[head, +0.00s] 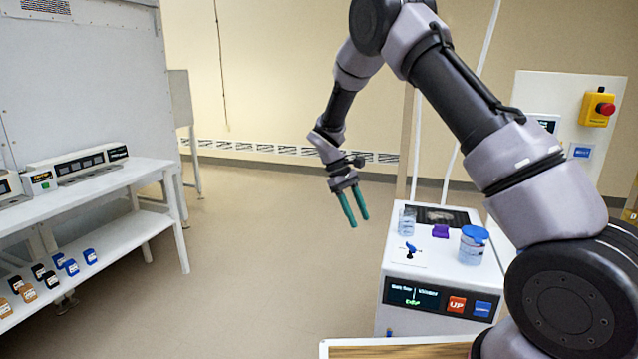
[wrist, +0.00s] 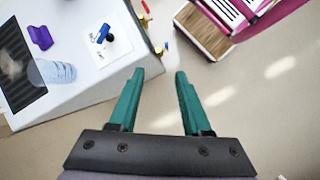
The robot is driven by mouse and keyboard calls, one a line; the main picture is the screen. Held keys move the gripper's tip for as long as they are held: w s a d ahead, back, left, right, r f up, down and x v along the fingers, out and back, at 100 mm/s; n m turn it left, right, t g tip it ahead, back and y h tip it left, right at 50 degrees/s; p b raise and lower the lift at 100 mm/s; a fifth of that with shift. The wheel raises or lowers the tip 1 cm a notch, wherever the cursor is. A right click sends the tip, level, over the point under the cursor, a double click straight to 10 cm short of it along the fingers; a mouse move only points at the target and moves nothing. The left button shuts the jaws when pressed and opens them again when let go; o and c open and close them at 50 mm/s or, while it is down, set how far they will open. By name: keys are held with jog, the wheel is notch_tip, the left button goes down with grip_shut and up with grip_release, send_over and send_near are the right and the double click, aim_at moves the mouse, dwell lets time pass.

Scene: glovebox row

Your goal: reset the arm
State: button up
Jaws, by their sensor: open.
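My arm reaches up and over from the right side of the head view, then bends down. My gripper (head: 354,222) hangs at its end, fingers pointing down, just left of a white machine cabinet.
The white cabinet (head: 392,272) carries a clear cup (head: 407,222), a purple block (head: 440,231), a blue-lidded jar (head: 473,247) and a small blue lever (head: 410,248). A white bench (head: 150,172) stands left. Floor (head: 270,260) between them is clear. A wooden-topped cart (wrist: 208,35) shows in the wrist view.

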jog(key=s+d+r+m+t+y, duration=0.1)
jog(key=s+d+r+m+y, duration=0.15)
jog(key=r, duration=0.55)
jog(key=s+d+r+m+t+y, duration=0.1)
jog(key=s+d+r+m+t, duration=0.1)
jog(key=s+d+r, duration=0.35)
jog(key=s+d+r+m+t+y, duration=0.1)
jog(key=r+m+y, duration=0.1)
jog(key=r, duration=0.8)
jog(key=s+d+r+m+t, duration=0.2)
jog(key=s+r+t, duration=0.1)
jog(key=s, duration=0.5)
jog(key=s+d+r+m+t+y, duration=0.1)
jog(key=s+d+r+m+t, duration=0.2)
jog(key=s, duration=0.5)
jog(key=shift+r, duration=0.35)
